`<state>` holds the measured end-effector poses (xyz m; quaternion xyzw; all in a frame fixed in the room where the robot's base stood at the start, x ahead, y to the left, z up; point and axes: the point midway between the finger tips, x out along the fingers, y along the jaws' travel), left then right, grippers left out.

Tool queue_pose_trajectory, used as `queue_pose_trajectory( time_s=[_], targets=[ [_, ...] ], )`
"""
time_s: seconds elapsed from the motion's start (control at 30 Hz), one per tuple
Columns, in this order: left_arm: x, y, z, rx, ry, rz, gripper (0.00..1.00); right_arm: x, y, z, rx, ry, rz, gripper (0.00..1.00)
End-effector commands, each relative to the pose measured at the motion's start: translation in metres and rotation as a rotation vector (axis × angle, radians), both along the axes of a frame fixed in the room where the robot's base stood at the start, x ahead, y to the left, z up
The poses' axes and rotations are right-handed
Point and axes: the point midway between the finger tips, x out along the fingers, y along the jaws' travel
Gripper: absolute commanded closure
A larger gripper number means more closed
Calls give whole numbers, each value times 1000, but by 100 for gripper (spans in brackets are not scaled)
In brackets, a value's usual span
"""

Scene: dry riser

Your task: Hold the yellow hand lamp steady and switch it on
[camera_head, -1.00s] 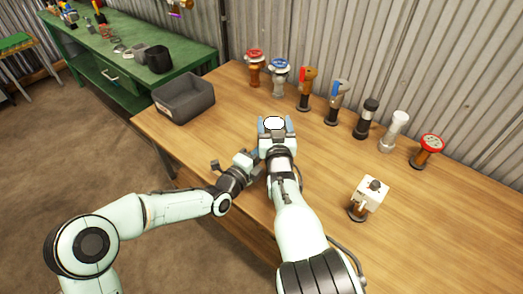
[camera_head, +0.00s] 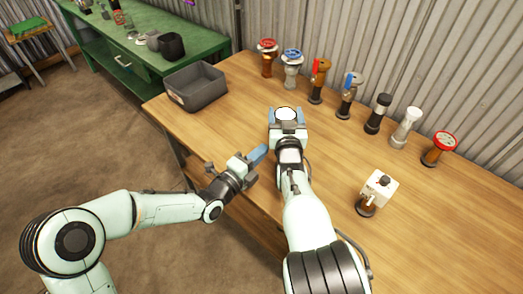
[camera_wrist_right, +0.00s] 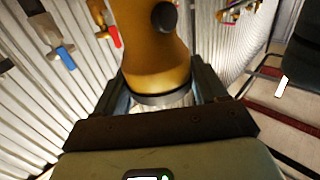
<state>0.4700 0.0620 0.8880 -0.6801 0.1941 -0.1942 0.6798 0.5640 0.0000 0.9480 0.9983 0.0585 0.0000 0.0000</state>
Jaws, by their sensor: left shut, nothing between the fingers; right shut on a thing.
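The yellow hand lamp shows in the right wrist view (camera_wrist_right: 155,50) as a yellow body with a dark round knob (camera_wrist_right: 164,16) on its side. In the head view only its white round end (camera_head: 286,114) shows. My right gripper (camera_head: 286,118) is shut around the lamp and holds it upright. The wrist view shows the fingers on both sides of its pale lower part. My left gripper (camera_head: 258,154) is shut and empty, to the lower left of the right gripper, its blue fingertips pointing up and right, apart from the lamp. I cannot tell whether the lamp is lit.
A row of several valve-like fittings, one with a red wheel (camera_head: 267,58), stands along the back of the wooden bench (camera_head: 450,230). A grey bin (camera_head: 197,87) is at the back left. A white box-topped fitting (camera_head: 379,188) stands right of my right arm.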

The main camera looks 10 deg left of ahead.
Motion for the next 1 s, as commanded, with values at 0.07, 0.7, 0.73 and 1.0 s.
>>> queue_pose_trajectory(
  time_s=[0.07,0.7,0.73,1.0],
  targets=[
    [0,0,0,0,0,0,100,0,0,1,0,-2,0,15],
    [0,0,0,0,0,0,100,-48,-5,1,5,1,2,0],
    [0,0,0,0,0,0,100,-55,-6,1,5,2,2,0],
    [0,0,0,0,0,0,100,-103,-12,1,5,-1,1,0]
  ],
)
